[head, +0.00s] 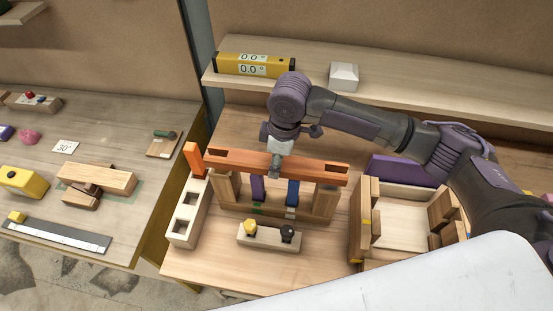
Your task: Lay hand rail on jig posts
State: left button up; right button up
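The orange-brown hand rail (320,173) spans the tops of two wooden jig posts, the left post (227,188) and the right post (326,203). I cannot tell whether it touches them or hangs just above. My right gripper (276,168) comes down on the middle of the rail. One finger shows against the rail's near face, the other is hidden behind it, and it looks shut on the rail. The rail has a dark slot near each end. My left gripper is not in view.
A purple piece (257,188) and a blue piece (292,192) stand between the posts. A block with yellow and black knobs (268,238) lies in front. A pale two-hole block (188,212) and upright orange piece (194,160) stand left. A wooden tray (367,232) sits right.

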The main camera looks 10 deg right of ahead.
jog(key=shift+f+b, duration=0.45)
jog(key=shift+f, duration=0.85)
jog(key=o, duration=1.5)
jog(key=shift+o, duration=0.2)
jog(key=r, duration=0.4)
jog(key=d+r, duration=0.1)
jog(key=r, duration=0.7)
jog(key=shift+s+d, duration=0.15)
jog(key=shift+s, duration=0.15)
jog(key=shift+f, duration=0.1)
